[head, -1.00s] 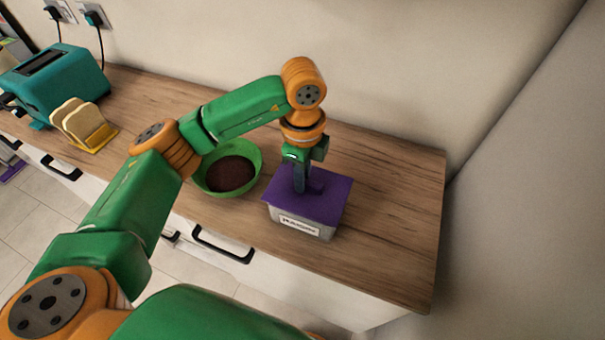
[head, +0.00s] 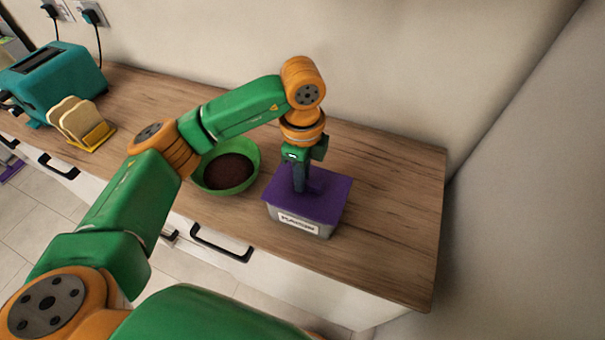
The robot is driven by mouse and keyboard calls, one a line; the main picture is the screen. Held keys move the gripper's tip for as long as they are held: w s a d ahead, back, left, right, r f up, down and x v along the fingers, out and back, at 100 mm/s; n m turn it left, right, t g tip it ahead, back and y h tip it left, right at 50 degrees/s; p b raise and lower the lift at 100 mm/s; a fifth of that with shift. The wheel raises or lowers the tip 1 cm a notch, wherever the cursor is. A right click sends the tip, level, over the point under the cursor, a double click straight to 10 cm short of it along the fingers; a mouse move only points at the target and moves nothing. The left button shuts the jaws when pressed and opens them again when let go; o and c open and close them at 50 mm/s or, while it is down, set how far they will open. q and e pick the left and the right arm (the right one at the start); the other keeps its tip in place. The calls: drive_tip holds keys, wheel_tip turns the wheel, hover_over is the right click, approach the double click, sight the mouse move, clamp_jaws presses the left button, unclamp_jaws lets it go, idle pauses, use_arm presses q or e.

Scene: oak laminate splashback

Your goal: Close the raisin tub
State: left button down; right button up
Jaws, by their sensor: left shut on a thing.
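The raisin tub (head: 313,229) is a grey box with a white label on its front, standing on the wooden counter near the front edge. A flat purple lid (head: 328,200) lies over its top and appears to cover the opening. My left gripper (head: 301,190) points down at the middle of the lid. It is shut on the lid, probably by a grip part on top, which the fingers hide. Whether the lid is fully seated all round is too small to tell. My right gripper is not in view.
A green bowl (head: 252,160) with dark contents stands just left of the tub, under my left arm. A yellow rack (head: 97,138) with bread slices and a teal toaster (head: 60,85) stand further left. The counter (head: 400,200) right of the tub is clear.

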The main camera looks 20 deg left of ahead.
use_arm(q)
drive_tip(key=shift+f+b, duration=0.4)
drive_tip(key=shift+b, duration=0.05)
idle(0.6)
drive_tip(key=shift+c, duration=1.3)
unclamp_jaws()
wheel_tip(320, 180, up, 7)
drive_tip(key=p, duration=0.5)
drive_tip(key=shift+r+p, duration=0.15)
drive_tip(key=shift+p, duration=0.25)
clamp_jaws()
